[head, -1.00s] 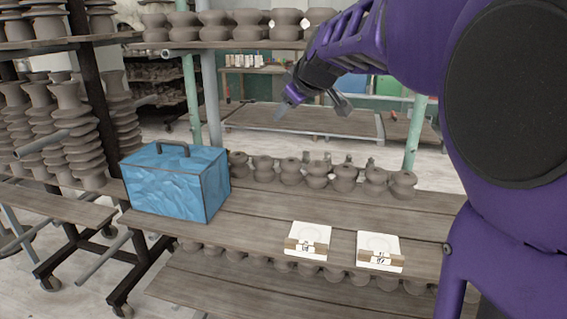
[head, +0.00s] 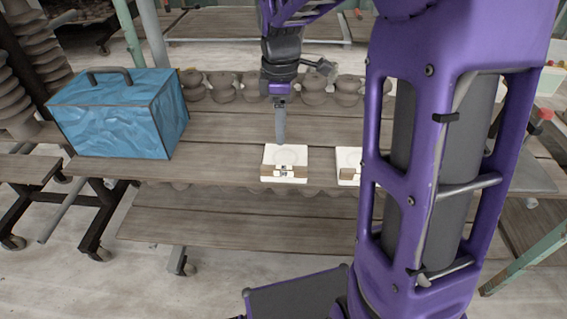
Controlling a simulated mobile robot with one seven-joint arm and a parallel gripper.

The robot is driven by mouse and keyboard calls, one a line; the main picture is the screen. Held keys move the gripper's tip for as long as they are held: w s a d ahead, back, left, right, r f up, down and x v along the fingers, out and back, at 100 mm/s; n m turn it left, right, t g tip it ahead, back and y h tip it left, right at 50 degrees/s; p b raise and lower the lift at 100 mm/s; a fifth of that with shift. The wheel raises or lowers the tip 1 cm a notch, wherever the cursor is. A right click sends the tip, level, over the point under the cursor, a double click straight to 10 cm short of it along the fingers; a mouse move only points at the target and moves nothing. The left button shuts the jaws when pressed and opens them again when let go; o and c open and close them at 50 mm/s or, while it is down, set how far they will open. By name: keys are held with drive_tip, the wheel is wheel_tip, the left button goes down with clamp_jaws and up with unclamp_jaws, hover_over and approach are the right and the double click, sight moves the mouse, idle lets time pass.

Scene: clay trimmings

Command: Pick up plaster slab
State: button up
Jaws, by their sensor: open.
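Two white plaster slabs lie on the wooden shelf, each with a brown band and a small dark marking along the front edge. The left plaster slab (head: 272,155) is in full view near the shelf's front edge. The right plaster slab (head: 345,155) is partly hidden behind my arm. My gripper (head: 280,138) points straight down just above the back edge of the left slab. It is open and holds nothing. The fingers are seen edge-on, and I cannot tell whether they touch the slab.
A blue box with a dark handle (head: 125,115) stands on the shelf (head: 225,150) to the left. A row of brown clay pots (head: 222,88) stands behind the slabs. A lower wooden shelf (head: 200,218) runs underneath. The boards between box and left slab are clear.

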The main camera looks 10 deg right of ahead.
drive_tip(key=b, duration=0.1)
hover_over(284, 167)
drive_tip(key=f, duration=0.7)
drive_tip(key=shift+a+f, duration=0.1)
drive_tip(key=shift+a, duration=0.25)
drive_tip(key=shift+d+f+b, duration=0.15)
drive_tip(key=shift+f+b, duration=0.2)
drive_tip(key=shift+f, duration=1)
drive_tip(key=shift+d+f+b, duration=0.15)
drive_tip(key=shift+f+b, duration=0.15)
drive_tip(key=shift+f, duration=1.05)
clamp_jaws()
drive_tip(key=shift+r, duration=0.1)
